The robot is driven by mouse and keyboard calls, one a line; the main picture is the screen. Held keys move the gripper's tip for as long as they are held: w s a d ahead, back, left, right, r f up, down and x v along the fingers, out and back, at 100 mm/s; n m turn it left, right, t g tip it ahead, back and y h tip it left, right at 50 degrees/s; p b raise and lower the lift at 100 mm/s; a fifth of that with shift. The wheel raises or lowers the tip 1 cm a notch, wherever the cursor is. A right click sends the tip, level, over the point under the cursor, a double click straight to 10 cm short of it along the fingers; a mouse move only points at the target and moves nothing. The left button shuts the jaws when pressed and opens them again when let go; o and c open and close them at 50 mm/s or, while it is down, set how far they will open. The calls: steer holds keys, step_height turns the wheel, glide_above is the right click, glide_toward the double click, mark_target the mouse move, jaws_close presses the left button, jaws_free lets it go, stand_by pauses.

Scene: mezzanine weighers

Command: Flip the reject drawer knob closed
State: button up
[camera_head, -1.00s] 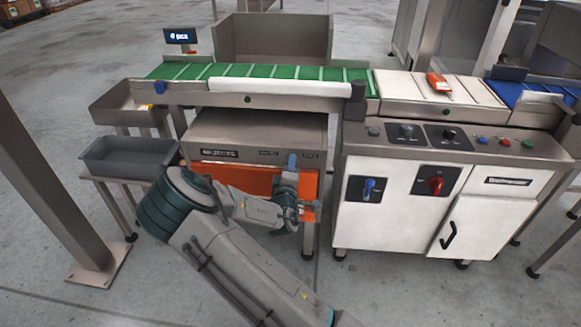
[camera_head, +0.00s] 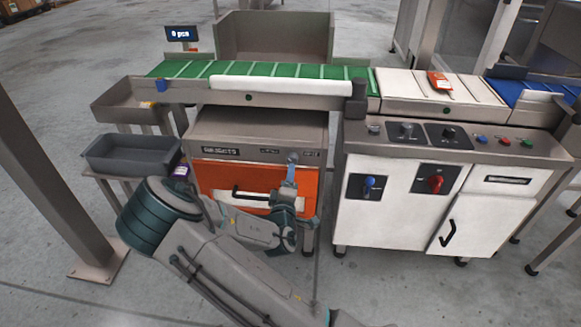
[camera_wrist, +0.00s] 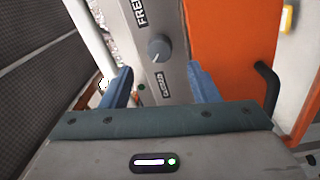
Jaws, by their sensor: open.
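The reject drawer (camera_head: 222,180) is the orange front with a black handle, under a grey cabinet top marked REJECTS. In the wrist view a round grey knob (camera_wrist: 158,47) sits on a grey strip beside the orange front (camera_wrist: 225,45). A label reading FREE is above it, and a smaller label I cannot read clearly is below. My gripper (camera_wrist: 160,86) is open, its blue fingers either side of the strip in the picture, below the knob and apart from it. In the head view my gripper (camera_head: 291,168) is at the cabinet's right edge; the knob cannot be made out there.
A white control cabinet (camera_head: 400,215) with blue and red switches stands close on the right, across a narrow gap. A green belt (camera_head: 270,71) runs above. A grey tray (camera_head: 130,152) stands left. A black handle (camera_wrist: 268,85) juts out right of my gripper.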

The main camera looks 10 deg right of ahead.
steer(key=v, duration=0.7)
steer(key=shift+s+p, duration=0.2)
steer(key=shift+p, duration=0.1)
steer(key=s+a+r+m+g+y+p, duration=0.1)
steer(key=s+r+m+g+y+p, duration=0.25)
steer(key=r+m+g+p, duration=0.6)
steer(key=s+r+m+g+y+p, duration=0.25)
steer(key=s+r+p, duration=0.35)
steer(key=r, duration=0.8)
steer(key=s+d+r+g+p, duration=0.1)
steer(key=s+r+p, duration=0.3)
steer(key=r, duration=0.5)
steer(key=s+d+r+g+p, duration=0.1)
steer(key=s+d+r+p, duration=0.3)
steer(key=s+r, duration=0.4)
steer(key=shift+s+r+m+g, duration=0.3)
steer(key=shift+s+r+g, duration=0.1)
steer(key=shift+s, duration=0.4)
